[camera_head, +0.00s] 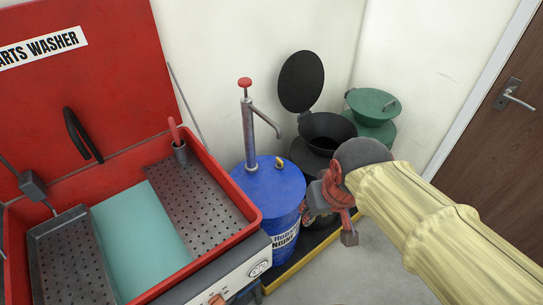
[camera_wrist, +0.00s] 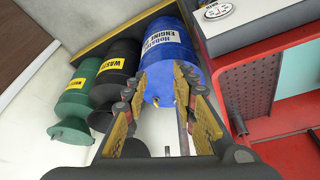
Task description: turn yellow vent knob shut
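The yellow vent knob (camera_head: 279,162) is a small brass-yellow fitting on top of the blue drum (camera_head: 268,190), right of the pump column. It also shows in the wrist view (camera_wrist: 156,101), between my fingers in the picture. My gripper (camera_head: 335,197) is right of the drum in the head view, apart from the knob. In the wrist view my gripper (camera_wrist: 160,80) has its two fingers spread wide with nothing between them in their grip. The knob's exact turn is too small to tell.
A grey hand pump (camera_head: 249,130) with a red top rises from the drum. A red parts washer (camera_head: 228,170) stands left. A black waste can (camera_head: 328,128) with raised lid and a green can (camera_head: 373,107) stand behind. A yellow-edged tray (camera_head: 300,262) lies below.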

